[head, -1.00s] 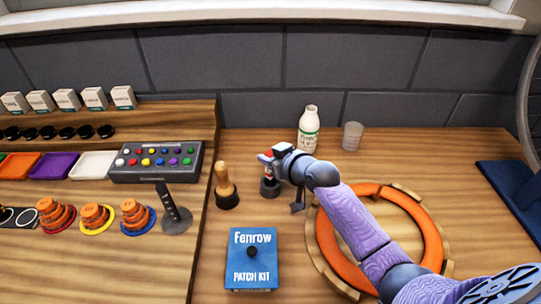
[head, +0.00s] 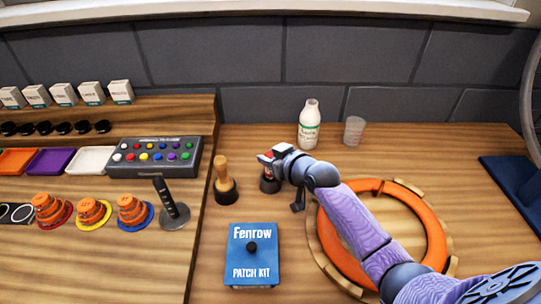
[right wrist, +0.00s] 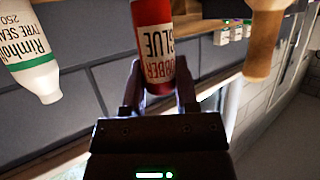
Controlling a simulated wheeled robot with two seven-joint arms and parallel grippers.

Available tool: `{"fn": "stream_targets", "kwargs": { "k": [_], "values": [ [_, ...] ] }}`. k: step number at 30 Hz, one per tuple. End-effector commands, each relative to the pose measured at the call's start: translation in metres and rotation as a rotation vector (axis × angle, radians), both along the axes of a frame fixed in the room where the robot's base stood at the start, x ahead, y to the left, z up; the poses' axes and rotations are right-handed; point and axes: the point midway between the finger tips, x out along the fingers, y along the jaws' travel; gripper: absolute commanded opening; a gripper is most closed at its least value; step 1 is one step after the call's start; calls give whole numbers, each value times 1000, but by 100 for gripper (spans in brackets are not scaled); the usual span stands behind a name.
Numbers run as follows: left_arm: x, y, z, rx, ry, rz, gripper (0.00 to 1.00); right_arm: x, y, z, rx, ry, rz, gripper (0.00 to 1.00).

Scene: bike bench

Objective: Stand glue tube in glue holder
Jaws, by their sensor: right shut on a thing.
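The red glue tube (right wrist: 155,40), with a "Rubber Glue" label, is between the fingers of my right gripper (right wrist: 160,90) in the right wrist view. In the head view my right gripper (head: 272,160) is shut on the tube, which is mostly hidden by the gripper; a bit of red shows. The dark round glue holder (head: 269,185) stands on the bench directly under the gripper. Whether the tube's lower end is inside the holder or just above it, I cannot tell. My left gripper is not in view.
A wooden-handled tool (head: 223,180) stands in a dark base just left of the holder. A white bottle (head: 309,126) and a clear cup (head: 353,131) stand behind. A blue patch kit box (head: 252,262) lies in front; an orange ring (head: 437,240) lies right, under my arm.

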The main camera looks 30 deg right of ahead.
Motion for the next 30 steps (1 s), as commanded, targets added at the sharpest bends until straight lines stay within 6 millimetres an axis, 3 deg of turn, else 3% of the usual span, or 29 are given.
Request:
{"fn": "stream_targets", "kwargs": {
  "k": [30],
  "values": [
    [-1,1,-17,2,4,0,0,0,0,-21,0,0,-1,0]
  ]
}}
